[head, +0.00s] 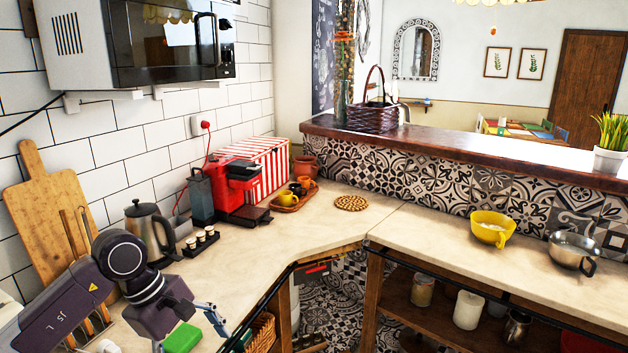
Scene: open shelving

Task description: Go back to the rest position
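My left arm comes in from the bottom left, over the near end of the left counter. My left gripper (192,341) is at the bottom edge of the head view, with its fingers spread apart. A green block (182,338) shows between and below the fingers. I cannot tell whether they touch it, and the lower part of the gripper is cut off. My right arm and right gripper are not in view.
The left counter (235,250) holds a metal kettle (148,228), a red coffee machine (238,188) and a cup tray (295,196). A cutting board (48,215) leans on the wall. A yellow bowl (491,228) and metal pot (572,250) stand on the right counter (430,235).

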